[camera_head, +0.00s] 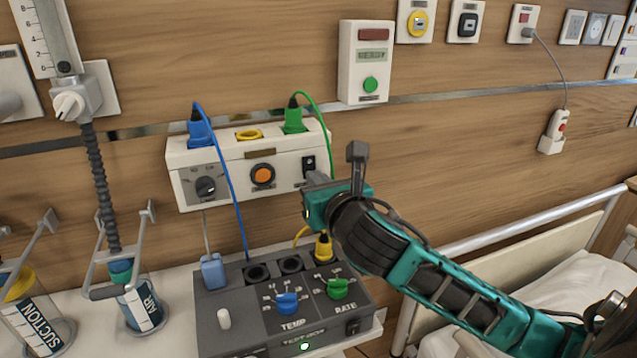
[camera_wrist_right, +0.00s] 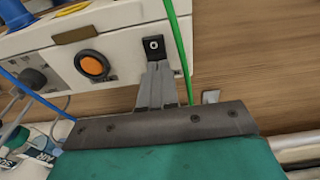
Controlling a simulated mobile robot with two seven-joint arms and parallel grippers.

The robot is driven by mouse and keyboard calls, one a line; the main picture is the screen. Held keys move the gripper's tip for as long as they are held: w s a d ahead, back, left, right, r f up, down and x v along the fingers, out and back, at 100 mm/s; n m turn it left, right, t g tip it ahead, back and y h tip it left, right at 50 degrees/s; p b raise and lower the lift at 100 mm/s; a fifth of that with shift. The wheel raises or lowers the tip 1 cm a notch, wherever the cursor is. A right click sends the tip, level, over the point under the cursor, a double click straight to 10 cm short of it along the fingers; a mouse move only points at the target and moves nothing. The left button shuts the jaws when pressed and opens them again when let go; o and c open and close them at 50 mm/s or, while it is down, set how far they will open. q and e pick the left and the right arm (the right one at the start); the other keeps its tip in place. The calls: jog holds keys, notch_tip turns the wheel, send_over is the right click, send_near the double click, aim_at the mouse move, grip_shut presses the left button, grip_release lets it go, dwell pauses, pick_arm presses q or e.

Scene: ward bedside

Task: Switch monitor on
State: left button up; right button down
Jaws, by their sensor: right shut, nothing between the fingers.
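In the wrist view the closed fingers (camera_wrist_right: 157,68) point up at the switch. No label reading "monitor" is legible. My left gripper is not in view.
A green cable (camera_head: 318,108) hangs close to the right gripper. A grey control unit (camera_head: 270,325) with blue and green knobs stands below. A white READY panel (camera_head: 364,62) is on the wall above. A bed (camera_head: 530,310) with a rail is at the right.

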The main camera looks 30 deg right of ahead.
jog(key=shift+w, duration=0.15)
dwell(0.3)
jog(key=shift+w+d+t+h+b, duration=0.2)
jog(key=shift+t+b, duration=0.35)
jog(key=shift+b, duration=0.2)
jog(key=shift+w+d+t+h+b, duration=0.1)
jog(key=shift+t+h+b, duration=0.1)
jog(key=shift+t+b, duration=0.45)
